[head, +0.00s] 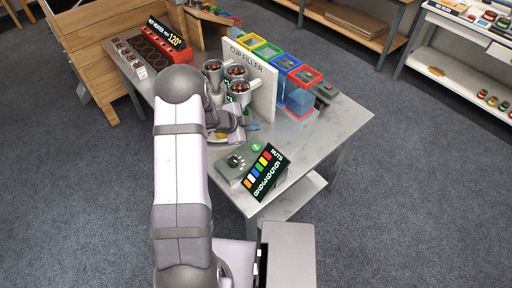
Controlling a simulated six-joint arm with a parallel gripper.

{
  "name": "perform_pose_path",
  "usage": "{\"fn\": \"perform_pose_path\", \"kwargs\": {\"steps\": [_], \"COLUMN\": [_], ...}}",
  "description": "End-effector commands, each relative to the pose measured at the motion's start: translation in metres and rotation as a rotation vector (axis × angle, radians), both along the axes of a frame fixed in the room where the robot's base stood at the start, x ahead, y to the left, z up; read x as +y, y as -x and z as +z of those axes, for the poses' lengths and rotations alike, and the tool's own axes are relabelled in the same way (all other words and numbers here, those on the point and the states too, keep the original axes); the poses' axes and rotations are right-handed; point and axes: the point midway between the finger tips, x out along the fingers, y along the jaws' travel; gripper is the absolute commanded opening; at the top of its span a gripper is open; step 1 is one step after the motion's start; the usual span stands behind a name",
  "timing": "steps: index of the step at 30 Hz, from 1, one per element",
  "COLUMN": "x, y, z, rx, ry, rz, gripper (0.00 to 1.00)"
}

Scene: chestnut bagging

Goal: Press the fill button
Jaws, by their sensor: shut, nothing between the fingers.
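The grey control box (228,172) sits on the metal table's near part, with a black dial (236,161) and a round green button (257,147) on its top. The button's label is too small to read. The white panel (262,84) marked "CUP FILLER" stands behind it. My gripper (240,134) is shut and empty, low in front of the panel and just up and left of the green button. It appears apart from the button; its fingertips are small and partly unclear.
Metal cups of chestnuts (238,87) stand close behind my gripper. Coloured square-topped bins (286,62) line the panel's far side. The table's right end (335,125) is clear.

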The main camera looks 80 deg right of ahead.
Motion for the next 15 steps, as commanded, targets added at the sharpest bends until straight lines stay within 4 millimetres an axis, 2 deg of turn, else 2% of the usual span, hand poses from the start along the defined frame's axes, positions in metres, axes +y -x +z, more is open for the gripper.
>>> {"fn": "perform_pose_path", "kwargs": {"steps": [15], "x": [0.0000], "y": [-0.0009], "z": [-0.0071], "rx": [-0.003], "ry": [-0.001], "rz": [0.002], "gripper": [0.00]}}
